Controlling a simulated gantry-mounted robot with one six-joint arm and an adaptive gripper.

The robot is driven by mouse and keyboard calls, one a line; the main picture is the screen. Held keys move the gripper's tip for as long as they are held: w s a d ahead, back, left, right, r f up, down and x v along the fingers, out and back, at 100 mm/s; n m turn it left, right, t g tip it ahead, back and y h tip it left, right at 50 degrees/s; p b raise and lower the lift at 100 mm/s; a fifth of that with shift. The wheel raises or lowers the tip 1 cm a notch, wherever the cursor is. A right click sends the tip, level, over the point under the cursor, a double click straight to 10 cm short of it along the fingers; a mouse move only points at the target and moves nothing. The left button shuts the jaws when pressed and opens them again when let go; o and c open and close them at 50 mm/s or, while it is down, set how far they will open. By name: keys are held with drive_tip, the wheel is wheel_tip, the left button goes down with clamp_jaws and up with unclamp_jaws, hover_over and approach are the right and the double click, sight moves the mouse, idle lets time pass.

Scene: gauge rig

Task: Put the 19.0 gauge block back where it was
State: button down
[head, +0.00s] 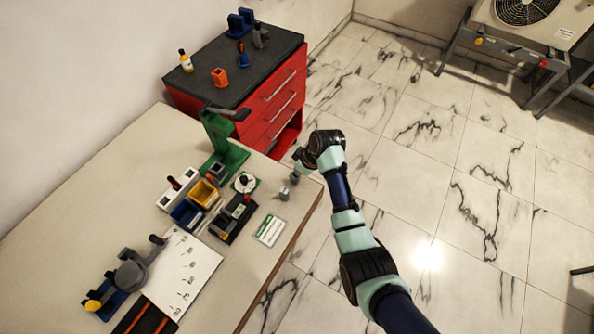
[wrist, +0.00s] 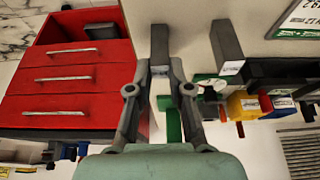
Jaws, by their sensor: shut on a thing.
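My gripper (head: 298,166) is over the right edge area of the workbench. In the wrist view my gripper (wrist: 160,88) is shut on a grey gauge block (wrist: 159,45), which sits between the fingertips with a small white label near them. The label is too small to read. A second grey gauge block (wrist: 228,42), also labelled, stands apart beside the held one. In the head view a grey block (head: 284,193) stands on the bench just below my gripper. The held block is small and hard to separate from the fingers there.
A dark stand (head: 232,220), yellow bin (head: 204,193), blue bin (head: 186,214) and round dial (head: 244,182) are left of my gripper. A green press (head: 222,150) stands behind them. A white card (head: 270,231) lies in front. A red cabinet (head: 277,107) adjoins the bench.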

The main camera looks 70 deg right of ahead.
drive_tip(key=c, duration=1.1)
unclamp_jaws()
drive_tip(key=shift+r, duration=0.3)
drive_tip(key=p+v, duration=0.3)
drive_tip(key=v, duration=0.8)
drive_tip(key=shift+s+r+p, duration=0.25)
drive_tip(key=shift+r+p, duration=0.05)
drive_tip(key=shift+p, duration=0.05)
